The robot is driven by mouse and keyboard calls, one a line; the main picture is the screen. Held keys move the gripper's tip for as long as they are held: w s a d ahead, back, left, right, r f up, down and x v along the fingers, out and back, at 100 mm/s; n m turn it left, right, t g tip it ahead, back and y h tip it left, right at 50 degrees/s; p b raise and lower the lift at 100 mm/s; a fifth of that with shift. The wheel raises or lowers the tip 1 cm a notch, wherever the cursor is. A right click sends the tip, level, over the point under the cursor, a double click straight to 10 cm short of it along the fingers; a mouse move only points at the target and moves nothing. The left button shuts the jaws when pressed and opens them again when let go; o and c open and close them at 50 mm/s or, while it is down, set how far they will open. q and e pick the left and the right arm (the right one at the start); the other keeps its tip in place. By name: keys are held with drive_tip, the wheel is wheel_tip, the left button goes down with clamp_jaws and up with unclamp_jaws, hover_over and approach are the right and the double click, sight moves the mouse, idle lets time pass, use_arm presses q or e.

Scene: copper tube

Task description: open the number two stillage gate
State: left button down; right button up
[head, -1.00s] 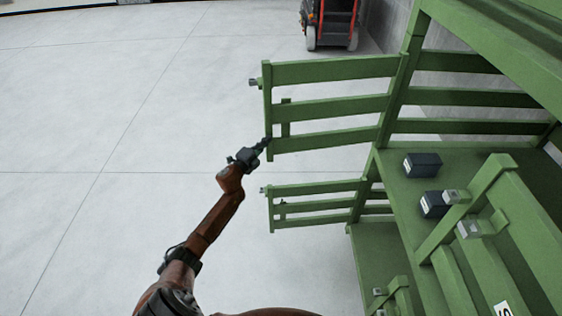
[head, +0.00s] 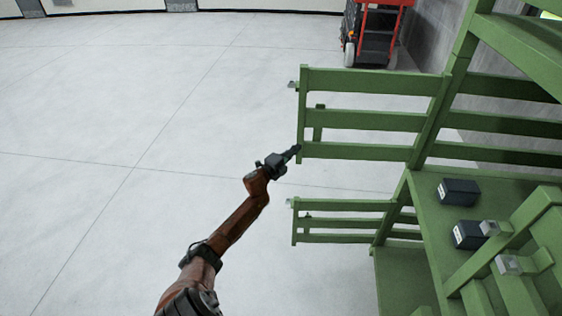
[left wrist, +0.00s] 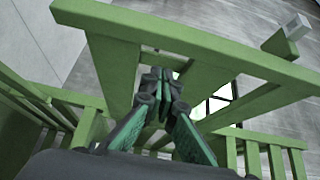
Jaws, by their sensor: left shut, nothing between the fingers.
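A green slatted stillage gate (head: 365,121) stands swung out to the left from its post in the head view. Its free end carries a grey latch block (head: 292,86). My left gripper (head: 296,150) is shut and empty at the lower corner of the gate's free end. I cannot tell from the head view whether it touches the gate. In the left wrist view the shut fingers (left wrist: 159,84) are close to the green bars (left wrist: 180,40). No gate number is readable. My right gripper is not in view.
A second, lower gate (head: 340,221) also stands swung out. The green stillage shelf (head: 425,205) at the right holds two dark boxes (head: 459,192). A red lift machine (head: 378,35) stands at the back. The floor at the left is clear.

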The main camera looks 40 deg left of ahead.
use_arm(q)
drive_tip(key=s+b, duration=0.1)
drive_tip(key=s, duration=0.9)
drive_tip(key=shift+s+a, duration=0.15)
drive_tip(key=shift+a, duration=0.05)
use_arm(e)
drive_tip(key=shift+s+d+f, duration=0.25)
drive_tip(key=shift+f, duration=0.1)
